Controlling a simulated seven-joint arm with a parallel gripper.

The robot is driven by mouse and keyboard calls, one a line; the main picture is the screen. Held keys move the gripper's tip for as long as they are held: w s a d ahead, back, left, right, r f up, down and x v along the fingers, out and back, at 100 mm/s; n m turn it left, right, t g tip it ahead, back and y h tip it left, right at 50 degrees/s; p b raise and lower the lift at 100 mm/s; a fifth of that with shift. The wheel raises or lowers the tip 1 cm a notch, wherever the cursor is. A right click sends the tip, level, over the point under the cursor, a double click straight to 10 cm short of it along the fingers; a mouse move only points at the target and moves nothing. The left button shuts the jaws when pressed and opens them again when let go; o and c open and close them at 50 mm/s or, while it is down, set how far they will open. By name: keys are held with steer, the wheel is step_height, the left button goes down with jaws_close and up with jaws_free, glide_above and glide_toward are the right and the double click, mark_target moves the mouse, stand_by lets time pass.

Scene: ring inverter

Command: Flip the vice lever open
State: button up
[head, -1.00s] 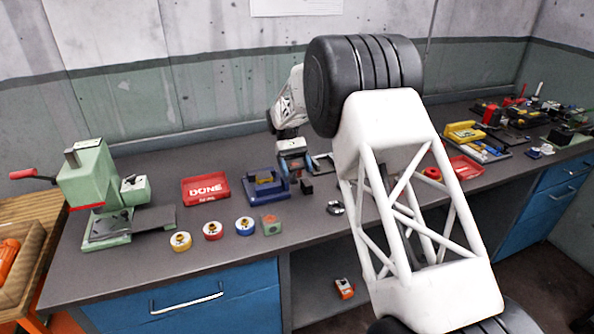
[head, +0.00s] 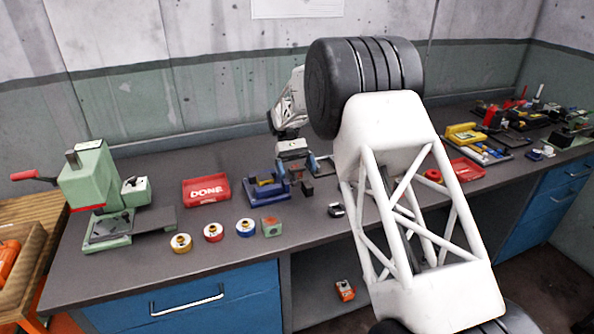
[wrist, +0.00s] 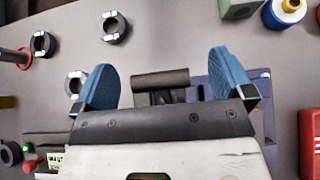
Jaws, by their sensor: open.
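The blue-purple vice (head: 267,190) stands on the bench, right of the red DONE tray, in the head view. Part of its body (wrist: 262,84) shows behind my right finger in the wrist view. A dark grey bar (wrist: 160,79), which looks like the vice lever's handle, lies between my fingers there. Its dark end (head: 307,188) shows at the vice's right side in the head view. My gripper (wrist: 162,72) has its two blue fingers wide apart, one on each side of the bar, with gaps. In the head view my gripper (head: 296,168) is just above and behind the vice.
The red DONE tray (head: 206,191) and a green press (head: 95,190) stand to the left. Yellow, red and blue-white round parts and a green block (head: 271,227) lie in front of the vice. Dark rings (wrist: 115,27) lie on the bench. Bare bench lies ahead of the tray.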

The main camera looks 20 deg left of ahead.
steer(key=shift+r, duration=0.65)
step_height(320, 180, up, 2)
steer(key=shift+r, duration=0.1)
steer(key=s+d+r, duration=0.1)
steer(key=s+d, duration=0.8)
steer(key=s, duration=0.3)
steer(key=shift+s+d, duration=0.3)
steer(key=shift+s, duration=0.1)
steer(key=shift+r, duration=0.1)
steer(key=shift+c, duration=0.5)
